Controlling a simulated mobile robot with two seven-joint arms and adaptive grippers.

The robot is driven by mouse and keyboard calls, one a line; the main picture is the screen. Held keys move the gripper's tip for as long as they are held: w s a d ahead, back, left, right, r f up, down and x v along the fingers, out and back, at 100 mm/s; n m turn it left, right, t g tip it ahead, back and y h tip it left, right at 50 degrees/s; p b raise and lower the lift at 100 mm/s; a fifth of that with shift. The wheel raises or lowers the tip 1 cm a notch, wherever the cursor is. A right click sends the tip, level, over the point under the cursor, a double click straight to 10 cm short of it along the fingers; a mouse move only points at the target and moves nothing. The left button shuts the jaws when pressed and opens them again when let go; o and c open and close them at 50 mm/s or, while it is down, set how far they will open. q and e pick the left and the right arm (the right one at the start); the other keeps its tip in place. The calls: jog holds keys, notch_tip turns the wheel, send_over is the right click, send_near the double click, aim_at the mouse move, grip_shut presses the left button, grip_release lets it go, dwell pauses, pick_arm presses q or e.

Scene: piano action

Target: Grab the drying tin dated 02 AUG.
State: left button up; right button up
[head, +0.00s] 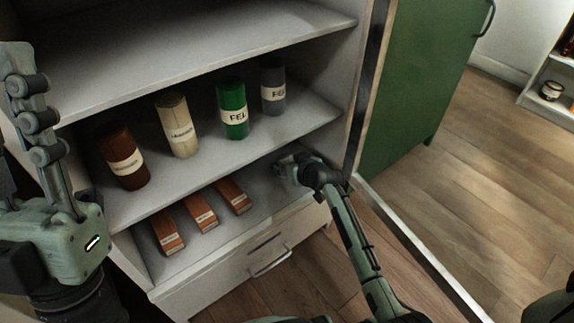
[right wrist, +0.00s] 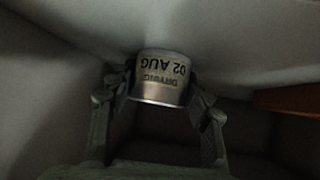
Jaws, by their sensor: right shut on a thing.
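The drying tin (right wrist: 160,75) is a small metallic cylinder between the two fingers of my right gripper (right wrist: 160,88) in the right wrist view. Its label, upside down there, reads DRYING and 02 AUG. The fingers are shut on its sides. In the head view my right gripper (head: 287,168) reaches into the right end of the lower shelf space, and the tin is mostly hidden by it. My left gripper (head: 30,115) is raised at the left edge of the head view, in front of the cabinet side, with nothing seen in it; its opening is unclear.
The shelf above holds a brown cylinder (head: 122,158), a cream one (head: 177,125), a green one (head: 232,108) and a grey one (head: 272,88). A green door (head: 415,80) stands open at right.

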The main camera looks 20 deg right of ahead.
jog(key=c, duration=0.4)
jog(key=shift+o, duration=0.2)
jog(key=shift+r, duration=0.1)
